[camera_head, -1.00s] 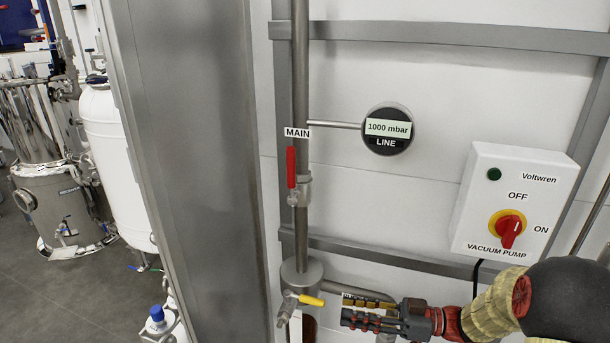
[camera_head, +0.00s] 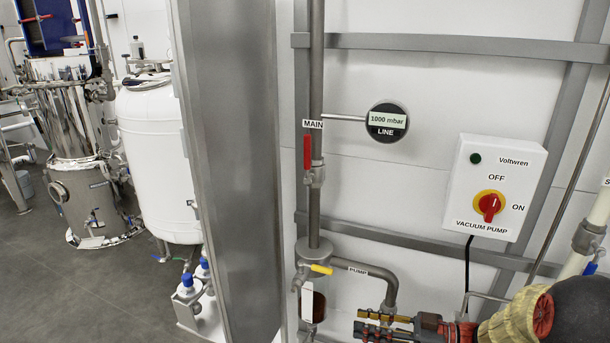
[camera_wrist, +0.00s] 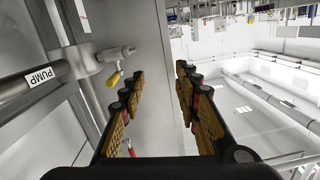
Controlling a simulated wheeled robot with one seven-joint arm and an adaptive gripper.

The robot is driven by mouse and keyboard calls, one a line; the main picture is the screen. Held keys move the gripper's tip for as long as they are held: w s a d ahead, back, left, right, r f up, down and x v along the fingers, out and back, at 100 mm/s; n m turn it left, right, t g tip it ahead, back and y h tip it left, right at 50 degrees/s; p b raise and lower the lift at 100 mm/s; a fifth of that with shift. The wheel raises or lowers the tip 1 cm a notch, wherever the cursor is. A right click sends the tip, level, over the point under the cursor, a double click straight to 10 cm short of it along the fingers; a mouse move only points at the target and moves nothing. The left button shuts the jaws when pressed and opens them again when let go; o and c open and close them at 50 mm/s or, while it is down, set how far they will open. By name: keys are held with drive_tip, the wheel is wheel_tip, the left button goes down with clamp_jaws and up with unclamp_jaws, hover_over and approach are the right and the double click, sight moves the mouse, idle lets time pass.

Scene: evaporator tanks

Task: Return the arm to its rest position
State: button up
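My gripper (camera_head: 360,323) is at the lower right of the head view, below the pipe labelled PUMP (camera_head: 372,270). Its two fingers stand apart in the wrist view (camera_wrist: 160,78), with nothing between them. Part of my arm runs off the lower right edge. The yellow-handled valve (camera_head: 321,269) is up and left of the gripper, apart from it; the valve also shows in the wrist view (camera_wrist: 114,78) beyond the left finger.
A vacuum pump switch box (camera_head: 470,195) with a red knob and a line gauge (camera_head: 388,122) reading 1000 mbar are on the wall. The red MAIN handle (camera_head: 307,152) points up. A steel post (camera_head: 232,170) stands left. White tank (camera_head: 160,165) and open floor lie beyond.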

drive_tip(key=w+d+f+m+t+h, duration=0.2)
drive_tip(key=w+d+f+t+h, duration=0.2)
drive_tip(key=w+d+f+h, duration=0.15)
drive_tip(key=d+f+m+h, duration=0.1)
drive_tip(key=d+m+h, duration=0.1)
drive_tip(key=d, duration=0.3)
drive_tip(key=w+d+f+m+h, duration=0.1)
drive_tip(key=d+m+h, duration=0.1)
drive_tip(key=d+h, duration=0.3)
drive_tip(key=w+d+f+m+h, duration=0.1)
drive_tip(key=d+h, duration=0.2)
drive_tip(key=d, duration=0.2)
drive_tip(key=shift+w+d+f+m+t, duration=0.2)
drive_tip(key=shift+d+m+t, duration=0.1)
drive_tip(key=shift+d+m, duration=0.1)
drive_tip(key=s+d+r+m+g+h, duration=0.2)
drive_tip(key=s, duration=0.4)
drive_tip(key=s+d+r+m+g+h, duration=0.1)
drive_tip(key=s+r+m+g+h, duration=0.15)
drive_tip(key=s, duration=0.45)
drive_tip(key=s+a+r+y, duration=0.2)
drive_tip(key=s+a+r, duration=0.5)
drive_tip(key=s+a, duration=0.2)
drive_tip(key=s+a+r+y, duration=0.1)
drive_tip(key=s+a+r, duration=0.6)
drive_tip(key=a, duration=0.4)
drive_tip(key=shift+s+a+y, duration=0.15)
drive_tip(key=shift+s+y, duration=0.25)
drive_tip(key=shift+s, duration=0.5)
